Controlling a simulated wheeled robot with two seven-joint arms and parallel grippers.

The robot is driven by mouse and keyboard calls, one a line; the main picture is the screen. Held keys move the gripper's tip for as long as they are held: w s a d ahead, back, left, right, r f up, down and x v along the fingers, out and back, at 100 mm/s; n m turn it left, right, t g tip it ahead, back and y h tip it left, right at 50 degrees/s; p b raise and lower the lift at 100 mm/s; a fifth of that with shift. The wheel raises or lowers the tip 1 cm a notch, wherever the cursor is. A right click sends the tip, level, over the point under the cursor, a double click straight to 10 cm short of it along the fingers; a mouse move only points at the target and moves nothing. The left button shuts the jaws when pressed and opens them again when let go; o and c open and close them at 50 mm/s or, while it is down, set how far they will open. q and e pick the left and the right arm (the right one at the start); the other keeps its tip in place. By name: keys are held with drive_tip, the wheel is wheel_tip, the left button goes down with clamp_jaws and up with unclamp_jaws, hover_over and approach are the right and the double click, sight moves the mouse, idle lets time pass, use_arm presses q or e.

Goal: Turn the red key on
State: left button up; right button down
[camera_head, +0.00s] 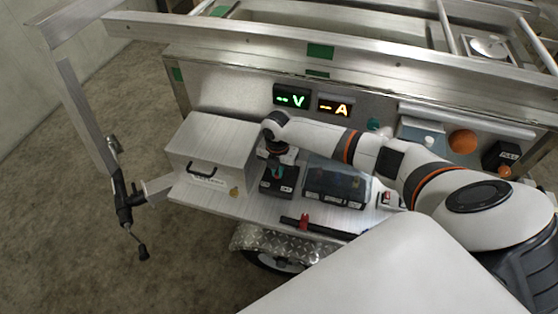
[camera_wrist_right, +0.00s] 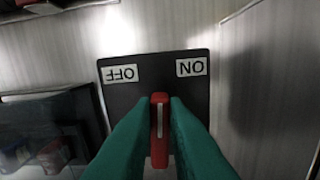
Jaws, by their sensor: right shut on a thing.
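The red key (camera_wrist_right: 159,130) sits on a black switch plate (camera_wrist_right: 155,78) in the right wrist view. The plate carries an OFF label (camera_wrist_right: 120,74) and an ON label (camera_wrist_right: 192,68), both upside down in that view. The key's white line runs nearly straight up the picture, between the two labels. The teal fingers of my right gripper (camera_wrist_right: 160,112) are shut on the key from both sides. In the head view my right gripper (camera_head: 277,171) reaches down over the switch plate (camera_head: 279,187) and hides the key. My left gripper is out of view.
A metal box (camera_head: 212,150) stands left of the switch, and a dark clear-lidded case (camera_head: 337,183) right of it. A black bar with a red part (camera_head: 303,221) lies along the shelf's front. Displays for V (camera_head: 291,98) and A (camera_head: 335,105) are lit behind.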

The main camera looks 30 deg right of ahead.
drive_tip(key=m+p, duration=0.1)
drive_tip(key=m, duration=0.1)
drive_tip(key=m+p, duration=0.1)
drive_tip(key=m, duration=0.1)
drive_tip(key=shift+w+a+r+m, duration=0.1)
drive_tip(key=shift+w+r+m, duration=0.1)
drive_tip(key=shift+w+m, duration=0.15)
drive_tip(key=shift+w+m+p, duration=0.15)
drive_tip(key=shift+m+p, duration=0.15)
drive_tip(key=shift+m, duration=0.45)
drive_tip(key=shift+w+m+p, duration=0.15)
drive_tip(key=shift+m+p, duration=0.15)
drive_tip(key=shift+m, duration=0.4)
drive_tip(key=shift+f+m, duration=0.1)
drive_tip(key=shift+m, duration=0.2)
drive_tip(key=c, duration=1.4)
unclamp_jaws()
drive_tip(key=shift+c, duration=0.2)
wheel_tip(320, 180, up, 12)
drive_tip(key=b, duration=0.1)
